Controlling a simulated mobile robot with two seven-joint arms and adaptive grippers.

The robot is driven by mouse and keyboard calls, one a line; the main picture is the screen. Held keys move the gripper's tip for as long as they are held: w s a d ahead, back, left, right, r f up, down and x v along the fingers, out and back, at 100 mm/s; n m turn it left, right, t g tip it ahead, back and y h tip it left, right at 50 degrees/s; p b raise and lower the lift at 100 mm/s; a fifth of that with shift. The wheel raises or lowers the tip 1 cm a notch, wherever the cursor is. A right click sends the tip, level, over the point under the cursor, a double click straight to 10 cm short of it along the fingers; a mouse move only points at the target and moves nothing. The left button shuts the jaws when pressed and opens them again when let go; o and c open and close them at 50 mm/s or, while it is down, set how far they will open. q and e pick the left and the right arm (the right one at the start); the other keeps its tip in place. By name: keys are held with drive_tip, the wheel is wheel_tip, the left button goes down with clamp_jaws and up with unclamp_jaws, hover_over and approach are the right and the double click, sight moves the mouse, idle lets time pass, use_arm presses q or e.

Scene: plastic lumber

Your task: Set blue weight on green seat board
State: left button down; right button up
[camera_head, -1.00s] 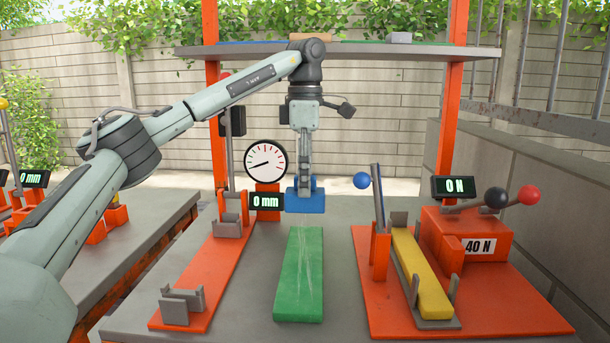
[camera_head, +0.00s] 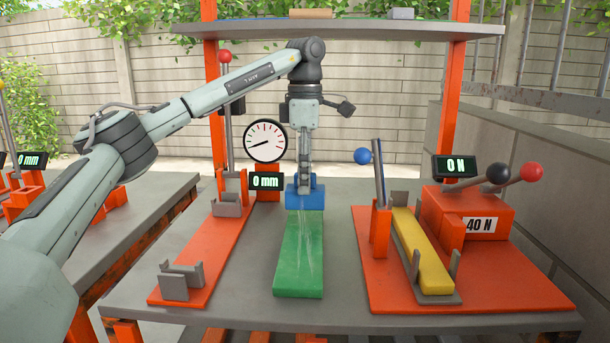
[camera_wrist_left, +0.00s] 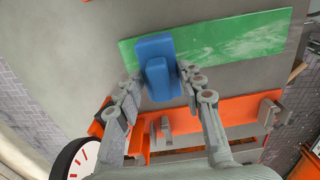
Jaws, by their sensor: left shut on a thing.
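My left gripper (camera_head: 304,184) points straight down and is shut on the blue weight (camera_head: 305,199). The weight is at the far end of the green seat board (camera_head: 301,258), which lies flat on the grey table. In the left wrist view, the fingers (camera_wrist_left: 160,88) are on either side of the grip of the blue weight (camera_wrist_left: 155,50), and the weight overlaps one end of the green board (camera_wrist_left: 235,42). I cannot tell whether the weight's underside touches the board. My right gripper is not in view.
An orange stand with grey supports (camera_head: 180,280), a dial gauge (camera_head: 265,141) and a "0 mm" display (camera_head: 266,181) is at left. At right, an orange base holds a yellow board (camera_head: 422,250), a blue-knobbed lever (camera_head: 378,172) and a "40 N" box (camera_head: 480,224). A shelf (camera_head: 340,28) spans the back.

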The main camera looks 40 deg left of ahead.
use_arm(q)
drive_tip(key=shift+f, duration=1.2)
idle(0.7)
drive_tip(key=c, duration=1)
unclamp_jaws()
drive_tip(key=shift+o, duration=0.8)
drive_tip(key=shift+f+b, duration=0.3)
drive_tip(key=o, duration=0.4)
drive_tip(key=shift+r, duration=0.1)
